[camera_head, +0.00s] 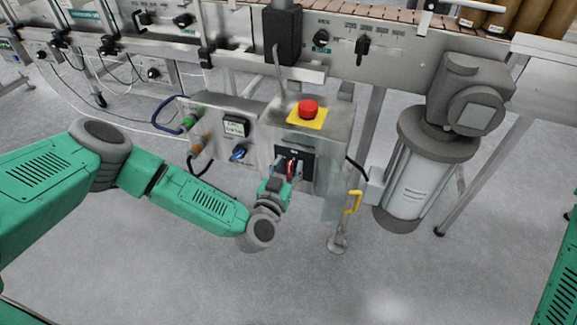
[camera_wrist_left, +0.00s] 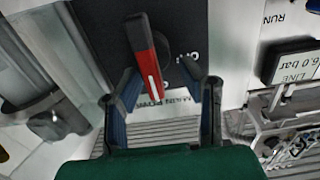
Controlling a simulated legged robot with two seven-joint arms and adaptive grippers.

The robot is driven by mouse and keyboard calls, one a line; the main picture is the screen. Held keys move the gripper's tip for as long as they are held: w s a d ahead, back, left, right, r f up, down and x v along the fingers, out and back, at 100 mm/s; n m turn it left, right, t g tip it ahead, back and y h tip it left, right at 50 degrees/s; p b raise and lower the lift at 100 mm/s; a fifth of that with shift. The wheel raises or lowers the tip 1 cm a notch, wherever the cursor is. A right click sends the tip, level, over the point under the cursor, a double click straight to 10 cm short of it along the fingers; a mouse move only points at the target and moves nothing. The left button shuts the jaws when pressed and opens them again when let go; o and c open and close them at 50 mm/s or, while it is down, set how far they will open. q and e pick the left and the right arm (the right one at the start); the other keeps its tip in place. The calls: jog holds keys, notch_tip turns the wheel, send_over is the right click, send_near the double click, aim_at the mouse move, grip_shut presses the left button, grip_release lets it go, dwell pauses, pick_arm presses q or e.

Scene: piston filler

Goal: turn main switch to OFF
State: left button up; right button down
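The main switch is a red handle (camera_head: 291,167) on a black plate, on the front of the grey control box below the red emergency button. In the left wrist view the red handle (camera_wrist_left: 149,62) stands slightly tilted on its dark round base, with partly hidden lettering on and below the plate. My left gripper (camera_head: 282,172) is right in front of the switch. In the left wrist view the two fingers of my left gripper (camera_wrist_left: 168,90) are spread apart, with the handle's lower end near the gap between them. I cannot tell whether they touch it. My right gripper is out of view.
The red emergency button (camera_head: 308,108) sits on a yellow plate atop the box. Left of it are a display (camera_head: 236,126), a blue knob (camera_head: 238,155) and a blue hose (camera_head: 166,118). A yellow handle (camera_head: 352,202) and a motor unit (camera_head: 468,95) are to the right. The floor in front is clear.

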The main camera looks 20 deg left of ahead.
pick_arm(q)
jog(key=shift+d, duration=0.2)
jog(key=shift+c, duration=0.4)
jog(key=shift+d+r, duration=0.1)
jog(key=shift+d, duration=0.1)
grip_shut()
jog(key=shift+s, duration=0.1)
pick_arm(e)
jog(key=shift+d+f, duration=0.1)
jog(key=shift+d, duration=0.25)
